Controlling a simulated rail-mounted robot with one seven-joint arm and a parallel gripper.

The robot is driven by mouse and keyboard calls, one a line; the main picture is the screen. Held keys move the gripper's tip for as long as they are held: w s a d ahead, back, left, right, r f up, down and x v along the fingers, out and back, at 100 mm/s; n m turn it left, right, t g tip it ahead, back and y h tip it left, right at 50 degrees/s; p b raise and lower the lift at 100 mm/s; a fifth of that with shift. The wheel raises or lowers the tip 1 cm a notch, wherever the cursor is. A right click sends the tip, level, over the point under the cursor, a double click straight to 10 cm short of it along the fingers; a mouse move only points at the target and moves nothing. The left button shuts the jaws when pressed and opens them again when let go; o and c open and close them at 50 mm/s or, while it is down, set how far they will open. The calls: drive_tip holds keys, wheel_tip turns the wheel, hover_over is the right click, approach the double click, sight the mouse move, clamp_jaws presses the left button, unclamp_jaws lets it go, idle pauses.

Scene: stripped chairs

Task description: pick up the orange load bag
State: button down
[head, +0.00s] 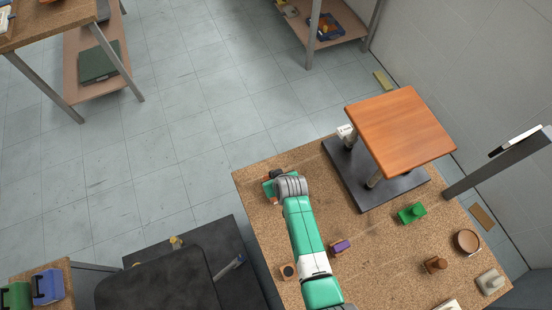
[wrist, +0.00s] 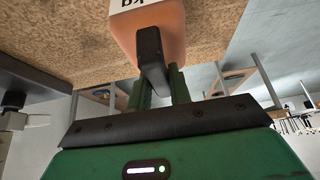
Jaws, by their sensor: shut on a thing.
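The orange load bag (wrist: 172,32) shows at the top of the wrist view, with a white label carrying dark letters and a black handle (wrist: 151,55). My gripper (wrist: 160,80) is shut on the bag at its handle, with green fingers on either side. In the head view my gripper (head: 274,177) is over the far left corner of the cork table, and my arm hides nearly all of the bag there. I cannot tell whether the bag touches the table.
On the cork table (head: 370,240), a wooden seat (head: 402,130) stands on a black base to the right of my gripper. Open floor is beyond the left edge.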

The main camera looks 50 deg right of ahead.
drive_tip(key=shift+r, duration=0.1)
idle(0.3)
drive_tip(key=shift+r+p, duration=0.5)
drive_tip(key=shift+r, duration=1.25)
drive_tip(key=s+a+p, duration=0.1)
drive_tip(key=s+a, duration=0.2)
drive_tip(key=s, duration=0.4)
drive_tip(key=s+a+r+p, duration=0.1)
drive_tip(key=s+a, duration=0.3)
drive_tip(key=s, duration=0.3)
drive_tip(key=shift+a+r, duration=0.25)
drive_tip(key=shift+a, duration=0.05)
